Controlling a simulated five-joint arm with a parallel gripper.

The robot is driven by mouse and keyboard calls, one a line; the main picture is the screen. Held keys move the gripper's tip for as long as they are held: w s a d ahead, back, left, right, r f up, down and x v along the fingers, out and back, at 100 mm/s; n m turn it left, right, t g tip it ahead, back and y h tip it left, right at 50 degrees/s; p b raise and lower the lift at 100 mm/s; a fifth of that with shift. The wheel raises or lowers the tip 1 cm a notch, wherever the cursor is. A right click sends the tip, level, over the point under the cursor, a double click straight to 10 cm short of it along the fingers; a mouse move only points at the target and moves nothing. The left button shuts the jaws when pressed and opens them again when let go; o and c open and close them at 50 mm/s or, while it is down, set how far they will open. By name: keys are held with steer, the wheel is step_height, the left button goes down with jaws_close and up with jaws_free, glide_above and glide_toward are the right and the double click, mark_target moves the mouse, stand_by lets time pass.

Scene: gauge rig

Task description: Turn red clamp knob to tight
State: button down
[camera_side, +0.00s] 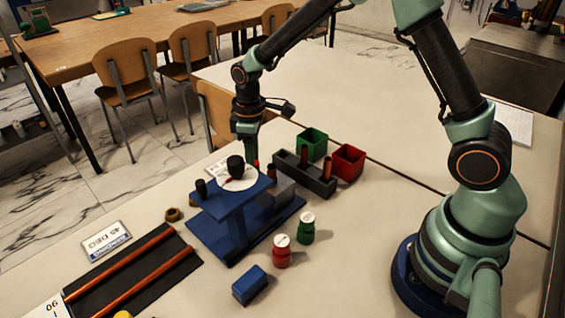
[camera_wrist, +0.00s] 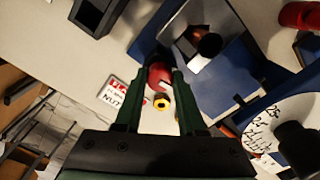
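The red clamp knob (camera_wrist: 159,75) is a rounded red shape between my fingertips in the wrist view. In the side view a small red part (camera_side: 257,164) shows beside my gripper (camera_side: 250,156), just behind the dial. The white dial (camera_side: 245,183) has a black knob (camera_side: 236,163) and sits on the blue stand (camera_side: 243,205). In the wrist view the dial (camera_wrist: 265,112) is at the lower right. My gripper (camera_wrist: 164,72) points down with its fingers apart on either side of the red knob. I cannot tell whether they touch it.
A yellow ring with a dark centre (camera_wrist: 161,103) and a label card (camera_wrist: 118,94) lie beyond the fingers. A dark rack (camera_side: 304,172), a green bin (camera_side: 312,144) and a red bin (camera_side: 347,161) stand behind. Red (camera_side: 282,252) and green (camera_side: 306,229) bottles and a blue block (camera_side: 249,285) are in front.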

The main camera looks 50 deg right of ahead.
steer(key=shift+m, duration=1)
steer(key=c, duration=0.8)
jaws_free()
steer(key=shift+o, duration=0.2)
step_height(320, 180, up, 12)
steer(key=shift+s, duration=0.1)
